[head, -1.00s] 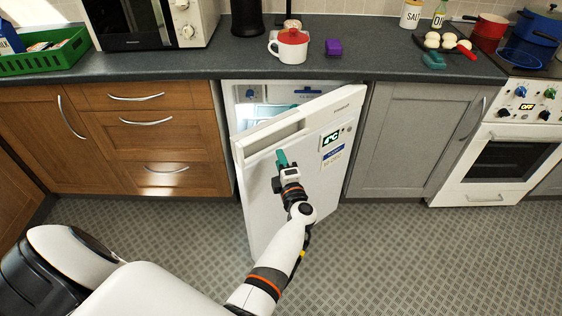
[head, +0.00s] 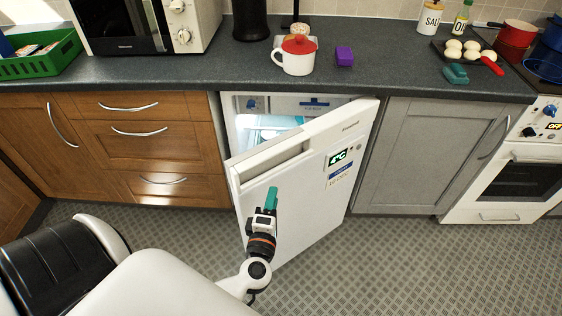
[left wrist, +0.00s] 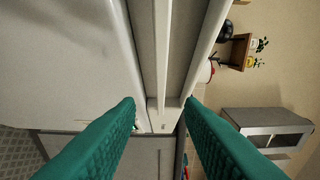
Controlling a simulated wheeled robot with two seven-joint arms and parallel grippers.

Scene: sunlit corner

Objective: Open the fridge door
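The white fridge door (head: 300,202) stands partly open, swung out towards me with its free edge on the left. A recessed handle runs along its top front edge (head: 270,163). The lit fridge interior (head: 268,125) shows behind it. My left gripper (head: 271,198) is in front of the door's outer face, below the handle recess. In the left wrist view its two teal fingers (left wrist: 160,104) are well apart with nothing gripped, and the door's handle edge (left wrist: 170,60) lies ahead between them. I cannot tell whether a finger touches the door. My right gripper is out of view.
Wooden drawers (head: 150,150) are left of the fridge, a grey cupboard (head: 425,150) and a white oven (head: 510,175) right. The worktop (head: 390,70) above holds a red-lidded mug (head: 297,58) and other items. The patterned floor (head: 360,265) in front is clear.

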